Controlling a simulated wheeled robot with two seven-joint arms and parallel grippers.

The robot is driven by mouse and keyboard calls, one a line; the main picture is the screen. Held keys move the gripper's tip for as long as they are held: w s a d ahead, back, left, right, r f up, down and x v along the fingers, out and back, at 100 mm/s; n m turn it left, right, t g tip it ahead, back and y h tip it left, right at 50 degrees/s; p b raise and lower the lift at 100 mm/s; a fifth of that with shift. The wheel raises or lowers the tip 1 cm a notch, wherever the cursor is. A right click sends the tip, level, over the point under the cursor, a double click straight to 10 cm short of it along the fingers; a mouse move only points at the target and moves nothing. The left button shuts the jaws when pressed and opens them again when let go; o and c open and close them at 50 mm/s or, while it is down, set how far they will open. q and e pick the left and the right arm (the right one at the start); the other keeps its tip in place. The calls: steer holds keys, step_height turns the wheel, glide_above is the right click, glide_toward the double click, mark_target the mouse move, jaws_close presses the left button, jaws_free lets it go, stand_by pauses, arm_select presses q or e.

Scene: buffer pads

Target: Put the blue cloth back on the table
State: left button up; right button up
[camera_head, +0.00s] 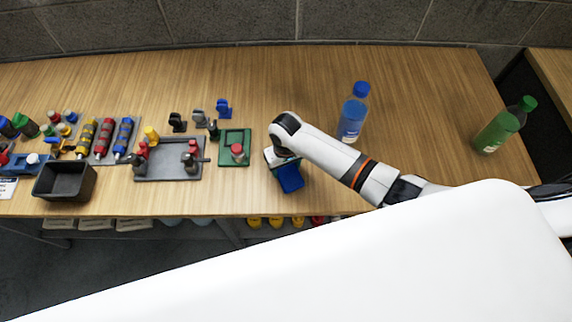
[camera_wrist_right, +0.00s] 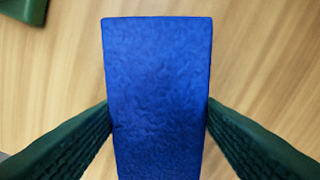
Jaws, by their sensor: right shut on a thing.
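The blue cloth (camera_head: 290,178) is a flat blue pad in the head view, under the end of my right arm near the table's front edge. In the right wrist view the blue cloth (camera_wrist_right: 158,90) stands between the two dark green fingers, which touch its sides. My right gripper (camera_wrist_right: 158,120) is shut on it; its fingertips are mostly hidden by the arm in the head view (camera_head: 278,160). I cannot tell whether the cloth touches the wooden table (camera_head: 420,90). My left gripper is not in view.
A blue bottle (camera_head: 352,115) stands behind my right arm, and a green bottle (camera_head: 500,128) is at the right. A green tray (camera_head: 226,146) lies left of the cloth, with a grey tray (camera_head: 180,172), a black bin (camera_head: 65,182) and several tools further left. The table's back middle is clear.

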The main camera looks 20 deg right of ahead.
mark_target(286, 168)
steer(key=shift+f, duration=0.2)
steer(key=o, duration=0.9)
steer(key=shift+o, duration=0.2)
steer(key=shift+r, duration=0.15)
steer(key=shift+r, duration=0.2)
step_height(286, 168, up, 12)
steer(key=shift+f, duration=0.15)
